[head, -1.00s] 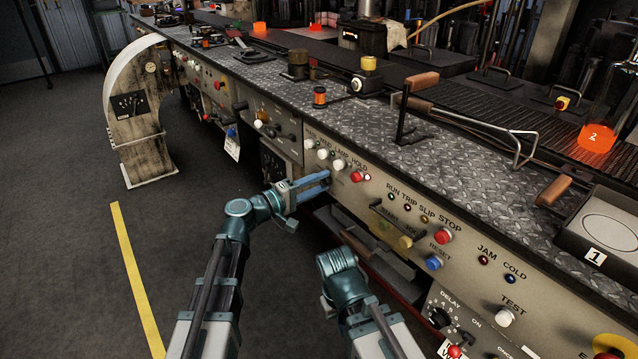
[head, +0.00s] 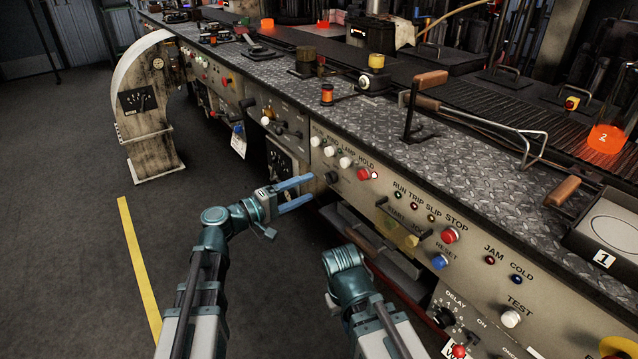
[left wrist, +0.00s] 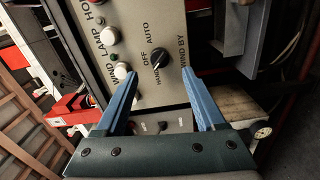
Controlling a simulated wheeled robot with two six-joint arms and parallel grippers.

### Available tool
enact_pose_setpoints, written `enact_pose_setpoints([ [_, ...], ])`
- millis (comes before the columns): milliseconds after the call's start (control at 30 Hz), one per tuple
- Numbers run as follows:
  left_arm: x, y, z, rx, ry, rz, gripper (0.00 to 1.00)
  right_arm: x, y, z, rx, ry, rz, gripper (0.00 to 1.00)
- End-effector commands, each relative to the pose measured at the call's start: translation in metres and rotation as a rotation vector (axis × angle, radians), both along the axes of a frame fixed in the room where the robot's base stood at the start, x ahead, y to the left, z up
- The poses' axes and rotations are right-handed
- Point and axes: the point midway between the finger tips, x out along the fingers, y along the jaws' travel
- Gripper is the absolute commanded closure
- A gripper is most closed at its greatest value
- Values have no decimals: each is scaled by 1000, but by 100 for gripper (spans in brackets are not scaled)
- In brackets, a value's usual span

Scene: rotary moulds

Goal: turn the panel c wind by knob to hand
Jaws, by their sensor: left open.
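The wind-by knob (left wrist: 157,59) is a black rotary knob on the cream panel (left wrist: 169,20), with HAND, OFF and AUTO printed around it. I cannot tell surely which mark its pointer is at. In the head view the knob (head: 332,177) shows just beyond my left fingertips. My left gripper (head: 313,190) is open and empty, pointing at the panel. In the left wrist view the two blue fingers of the left gripper (left wrist: 160,78) stand apart, with the knob seen between and beyond their tips, not gripped. My right arm shows at the bottom middle; its gripper is out of sight.
White push buttons (head: 330,151) and a red button (head: 363,173) sit above and right of the knob. A black bar handle (head: 417,234) and blue reset button (head: 440,262) are further right. An open shelf (head: 385,255) lies below the panel.

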Motion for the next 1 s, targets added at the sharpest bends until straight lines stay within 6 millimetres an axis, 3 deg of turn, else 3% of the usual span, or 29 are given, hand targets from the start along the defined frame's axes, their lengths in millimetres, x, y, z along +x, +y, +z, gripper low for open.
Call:
enact_pose_setpoints([
  [200, -27, 35, 0, 0, 0, 3, 29, 0, 0, 0, 0, 0, 0, 100],
  [400, -38, 52, 0, 0, 0, 1, 29, 0, 0, 0, 0, 0, 0, 100],
  [1000, -42, 53, -2, 10, 3, -8, 29, 0, 0, 0, 0, 0, 0, 100],
])
